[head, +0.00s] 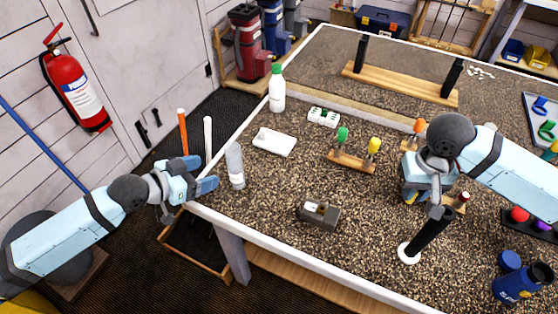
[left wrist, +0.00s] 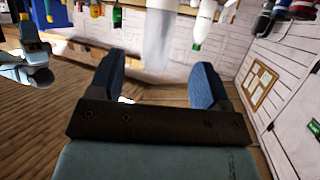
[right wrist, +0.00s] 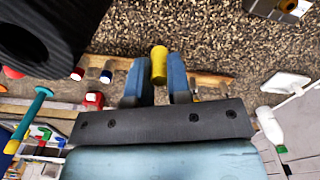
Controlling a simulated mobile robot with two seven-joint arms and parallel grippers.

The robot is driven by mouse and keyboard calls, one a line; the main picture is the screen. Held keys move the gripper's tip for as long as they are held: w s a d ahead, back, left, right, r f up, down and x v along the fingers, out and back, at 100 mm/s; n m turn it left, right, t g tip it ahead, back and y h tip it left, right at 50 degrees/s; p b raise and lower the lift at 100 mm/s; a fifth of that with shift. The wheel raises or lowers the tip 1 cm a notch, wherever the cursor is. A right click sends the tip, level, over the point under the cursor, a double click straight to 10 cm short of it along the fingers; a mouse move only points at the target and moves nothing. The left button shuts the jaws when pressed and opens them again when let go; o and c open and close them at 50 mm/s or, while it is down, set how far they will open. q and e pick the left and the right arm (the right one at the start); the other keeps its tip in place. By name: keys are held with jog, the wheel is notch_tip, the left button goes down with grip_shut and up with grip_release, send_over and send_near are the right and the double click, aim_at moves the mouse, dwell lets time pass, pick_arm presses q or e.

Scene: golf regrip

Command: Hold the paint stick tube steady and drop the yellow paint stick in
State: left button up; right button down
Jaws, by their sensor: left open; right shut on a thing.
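A clear, greyish upright tube (head: 235,168), which I take for the paint stick tube, stands near the table's left corner. My left gripper (head: 197,175) is open beside the tube, fingers pointing toward it. In the left wrist view the tube (left wrist: 159,40) appears beyond the gap between the open fingers (left wrist: 165,85); I see no contact. My right gripper (head: 410,190) is over the right part of the table. In the right wrist view its fingers (right wrist: 158,82) are shut on the yellow paint stick (right wrist: 158,62). The head view does not clearly show this stick, hidden by the gripper.
A white bottle with a green cap (head: 277,92) and a white block (head: 274,142) stand behind the tube. A wooden stand (head: 350,162) holds green and yellow pieces. A grey device (head: 319,215) lies mid-table. A black post (head: 432,235) stands near my right gripper.

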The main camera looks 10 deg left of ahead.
aim_at(228, 165)
pick_arm(q)
jog(key=x, duration=1)
pick_arm(e)
jog(key=shift+r, duration=0.2)
pick_arm(q)
jog(key=shift+s, duration=0.1)
jog(key=c, duration=1)
dwell(0.4)
pick_arm(e)
jog(key=w+a+r+m, duration=0.1)
jog(key=w+a, duration=0.3)
jog(key=a, duration=0.5)
jog(key=w+a, duration=0.5)
jog(key=a, duration=0.4)
jog(key=a+r, duration=0.3)
jog(key=a, duration=0.8)
jog(key=a+r+m, duration=0.1)
jog(key=a+r, duration=0.2)
jog(key=a, duration=0.9)
jog(key=shift+s+r, duration=0.15)
jog(key=shift+r, duration=0.15)
